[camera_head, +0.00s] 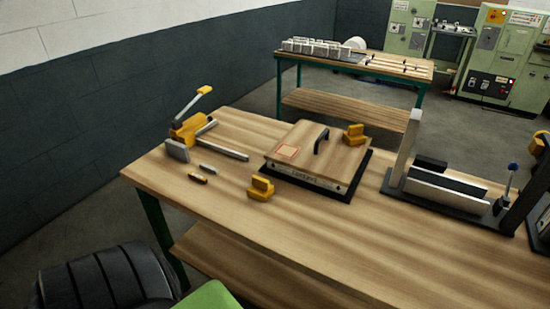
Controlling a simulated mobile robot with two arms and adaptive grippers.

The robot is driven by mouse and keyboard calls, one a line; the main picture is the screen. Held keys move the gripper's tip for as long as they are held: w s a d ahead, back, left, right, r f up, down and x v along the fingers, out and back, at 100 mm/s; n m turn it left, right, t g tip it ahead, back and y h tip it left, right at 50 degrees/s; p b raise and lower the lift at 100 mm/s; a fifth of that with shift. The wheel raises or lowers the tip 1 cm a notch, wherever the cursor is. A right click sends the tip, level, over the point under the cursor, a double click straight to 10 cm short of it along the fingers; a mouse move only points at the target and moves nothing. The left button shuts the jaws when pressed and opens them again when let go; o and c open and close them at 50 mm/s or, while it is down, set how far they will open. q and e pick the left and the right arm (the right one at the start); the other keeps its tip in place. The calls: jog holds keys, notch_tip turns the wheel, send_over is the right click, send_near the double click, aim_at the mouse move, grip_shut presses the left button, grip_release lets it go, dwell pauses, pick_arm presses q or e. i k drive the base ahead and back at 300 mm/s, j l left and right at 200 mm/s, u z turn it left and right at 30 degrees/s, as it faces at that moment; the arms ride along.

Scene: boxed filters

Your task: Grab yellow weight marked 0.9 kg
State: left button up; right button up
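Two yellow block-shaped weights are in the head view. One yellow weight (261,189) stands on the wooden workbench (350,242), in front of a flat wooden box (330,160). Any marking on either weight is too small to read, so I cannot tell which is marked 0.9 kg. Neither of my grippers shows in this view.
A yellow clamp-like tool (188,130) and two small markers (198,178) lie to the left. A dark-based fixture with upright plates (440,190) stands to the right. The bench's front middle is clear. A second table (390,70) stands behind.

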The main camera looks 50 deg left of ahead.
aim_at(260, 190)
jog(key=i+u, duration=0.5)
jog(key=u, duration=0.2)
jog(key=i+l+u, duration=0.15)
jog(key=u, duration=0.2)
jog(key=i+u, duration=0.1)
jog(key=u, duration=0.95)
